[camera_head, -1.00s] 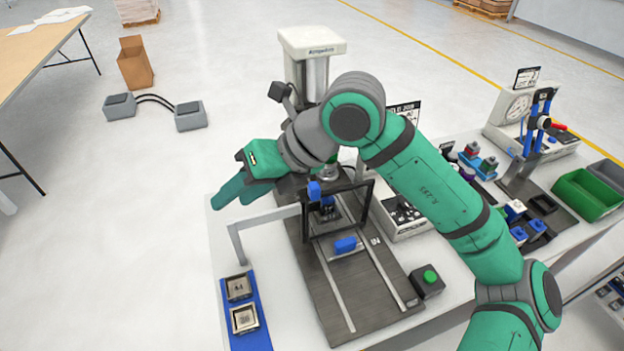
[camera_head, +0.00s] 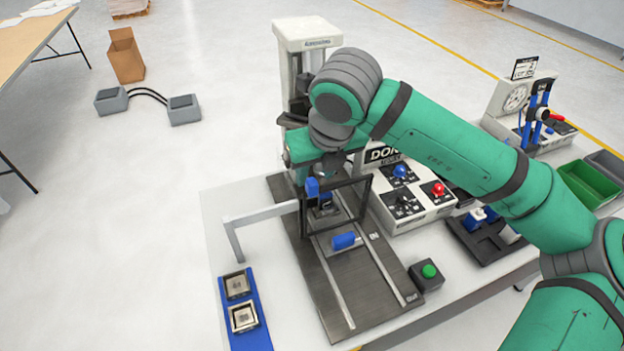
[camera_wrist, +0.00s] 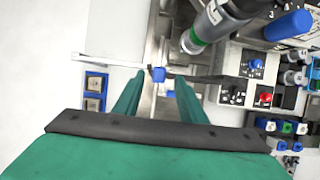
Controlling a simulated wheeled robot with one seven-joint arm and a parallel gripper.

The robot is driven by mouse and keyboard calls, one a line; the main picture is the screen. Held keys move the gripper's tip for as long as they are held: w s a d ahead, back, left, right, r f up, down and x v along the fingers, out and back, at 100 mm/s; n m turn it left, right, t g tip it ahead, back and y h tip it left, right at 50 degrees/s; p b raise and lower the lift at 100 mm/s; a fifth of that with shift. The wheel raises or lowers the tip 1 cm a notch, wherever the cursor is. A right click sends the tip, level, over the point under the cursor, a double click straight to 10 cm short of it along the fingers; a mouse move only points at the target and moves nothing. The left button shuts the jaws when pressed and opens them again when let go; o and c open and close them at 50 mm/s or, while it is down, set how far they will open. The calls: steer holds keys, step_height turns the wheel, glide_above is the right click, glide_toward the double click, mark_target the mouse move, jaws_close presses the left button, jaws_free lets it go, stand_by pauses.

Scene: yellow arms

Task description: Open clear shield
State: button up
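The clear shield (camera_head: 347,205) is a see-through panel in a dark frame, standing upright at the front of the press. A blue knob (camera_head: 312,187) sits at its upper left corner. My gripper (camera_head: 303,160) is just above and behind that knob, its fingertips largely hidden in the head view. In the wrist view, my gripper (camera_wrist: 158,88) has its two green fingers apart. The blue knob (camera_wrist: 158,74) shows in the gap between them, a little beyond the tips. I cannot tell whether they touch it.
The press column (camera_head: 305,60) stands close behind my wrist. A grey bar (camera_head: 260,211) runs left of the shield. A control box (camera_head: 415,195) stands at the right, and a green button box (camera_head: 427,275) at the front right. A blue tray (camera_head: 258,335) lies at the front left.

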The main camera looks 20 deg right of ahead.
mark_target(311, 181)
steer(key=shift+x, duration=2.4)
steer(key=shift+a, duration=0.1)
jaws_close()
